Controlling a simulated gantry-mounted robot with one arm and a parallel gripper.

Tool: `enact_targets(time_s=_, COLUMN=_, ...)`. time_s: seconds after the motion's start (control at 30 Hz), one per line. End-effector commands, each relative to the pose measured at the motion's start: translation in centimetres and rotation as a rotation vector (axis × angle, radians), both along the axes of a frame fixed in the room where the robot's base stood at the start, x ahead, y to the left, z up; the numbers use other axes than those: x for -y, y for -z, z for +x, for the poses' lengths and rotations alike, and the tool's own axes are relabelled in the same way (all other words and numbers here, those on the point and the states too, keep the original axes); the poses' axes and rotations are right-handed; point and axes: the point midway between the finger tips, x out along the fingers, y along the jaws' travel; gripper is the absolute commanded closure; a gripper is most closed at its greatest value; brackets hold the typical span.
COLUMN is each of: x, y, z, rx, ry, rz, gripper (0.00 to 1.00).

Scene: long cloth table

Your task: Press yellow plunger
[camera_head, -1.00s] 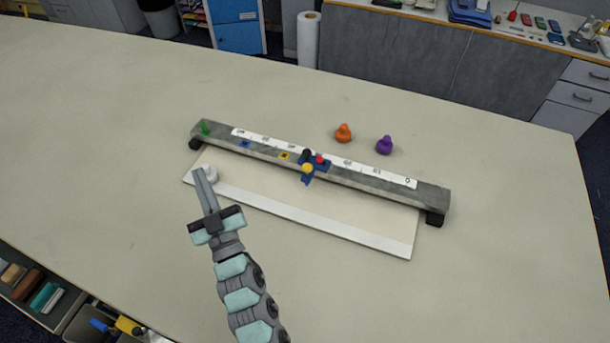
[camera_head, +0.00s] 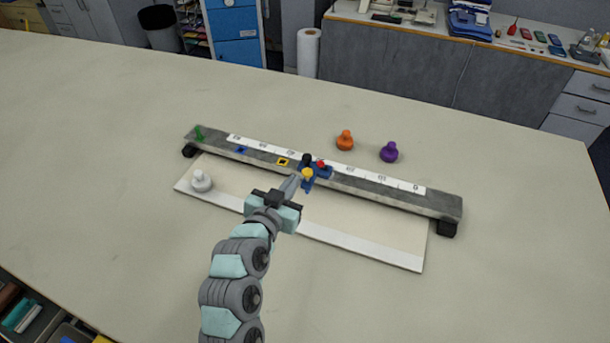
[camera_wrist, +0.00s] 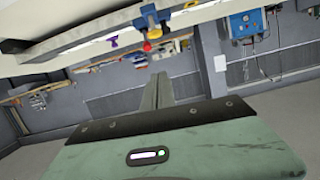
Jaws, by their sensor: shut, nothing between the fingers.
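The yellow plunger (camera_head: 307,174) is a small round knob on the front of a blue slider (camera_head: 313,181), which sits on a long grey rail (camera_head: 388,200) with a white scale. A red knob (camera_head: 321,163) and a black knob (camera_head: 307,158) are on the same slider. My gripper (camera_head: 291,183) is shut and empty, its tip close to the yellow plunger on its left and front side. I cannot tell whether they touch. In the wrist view the shut fingers (camera_wrist: 157,88) point toward the slider, where the yellow plunger (camera_wrist: 155,33) shows beside a red knob (camera_wrist: 147,46).
A white board (camera_head: 350,240) lies in front of the rail, with a white knob piece (camera_head: 201,181) on its left. A green peg (camera_head: 199,133) stands at the rail's left end. Orange (camera_head: 345,140) and purple (camera_head: 389,151) pieces stand behind.

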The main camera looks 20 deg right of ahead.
Motion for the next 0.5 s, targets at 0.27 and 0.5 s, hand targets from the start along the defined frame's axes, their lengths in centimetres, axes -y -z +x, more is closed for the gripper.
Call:
enact_targets(time_s=0.27, x=0.0, y=-0.1, z=0.1, rx=0.002, ry=-0.001, rz=-0.001, gripper=1.00)
enact_targets(time_s=0.5, x=1.6, y=0.3, z=1.6, rx=0.001, ry=0.003, rz=-0.003, gripper=1.00)
